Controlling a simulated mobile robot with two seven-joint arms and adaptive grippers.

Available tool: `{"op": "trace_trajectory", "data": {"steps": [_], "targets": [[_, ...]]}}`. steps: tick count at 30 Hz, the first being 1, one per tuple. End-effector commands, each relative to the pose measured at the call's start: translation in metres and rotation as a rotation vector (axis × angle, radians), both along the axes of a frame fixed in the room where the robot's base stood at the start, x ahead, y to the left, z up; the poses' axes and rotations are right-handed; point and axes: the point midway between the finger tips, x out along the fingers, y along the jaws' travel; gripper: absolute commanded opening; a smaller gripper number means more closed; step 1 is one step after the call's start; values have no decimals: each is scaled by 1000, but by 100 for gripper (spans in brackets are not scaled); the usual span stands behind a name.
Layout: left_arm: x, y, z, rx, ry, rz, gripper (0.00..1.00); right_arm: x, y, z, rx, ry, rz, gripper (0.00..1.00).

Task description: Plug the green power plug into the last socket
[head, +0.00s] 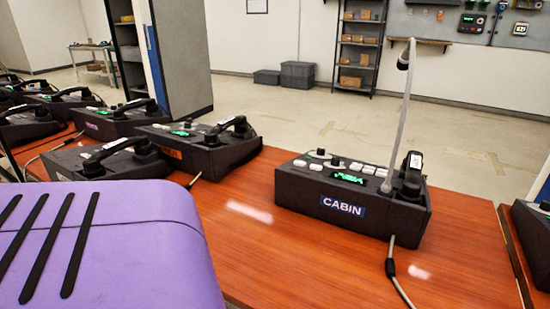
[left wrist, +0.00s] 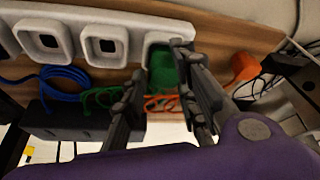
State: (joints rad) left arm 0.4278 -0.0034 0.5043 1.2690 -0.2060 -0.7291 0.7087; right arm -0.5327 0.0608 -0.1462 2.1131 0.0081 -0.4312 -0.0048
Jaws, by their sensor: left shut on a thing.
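In the left wrist view, my left gripper (left wrist: 160,66) is shut on the green plug (left wrist: 162,74), with one finger on each side of it. The plug is in front of the rightmost visible white socket (left wrist: 156,38) and overlaps its opening. I cannot tell whether its prongs are in. A green cord (left wrist: 100,99) hangs in loops left of the fingers. The head view shows neither gripper, the plug nor the sockets.
An orange plug (left wrist: 243,68) lies right of the gripper, and a blue cord (left wrist: 62,82) is coiled at left. In the head view, a CABIN paging phone (head: 352,195) stands on the wooden table (head: 265,260), with several other phones at left.

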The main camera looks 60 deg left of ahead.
Motion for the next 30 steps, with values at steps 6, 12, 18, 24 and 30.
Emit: {"op": "trace_trajectory", "data": {"steps": [6, 12, 18, 24, 30], "targets": [[0, 0, -4, 0, 0, 0, 1, -1, 0, -3, 0, 3, 0, 40], [0, 0, -3, 1, -1, 0, 49, -4, 0, -3, 0, 8, -1, 40], [0, 0, -3, 1, -1, 0, 49, -10, -1, -4, -2, 18, -3, 40], [0, -1, 0, 0, -2, 1, 49, -6, -1, -3, 0, 12, -4, 40], [-7, -9, 23, 0, -3, 1, 49, -6, -1, -3, -1, 11, -2, 40]]}}
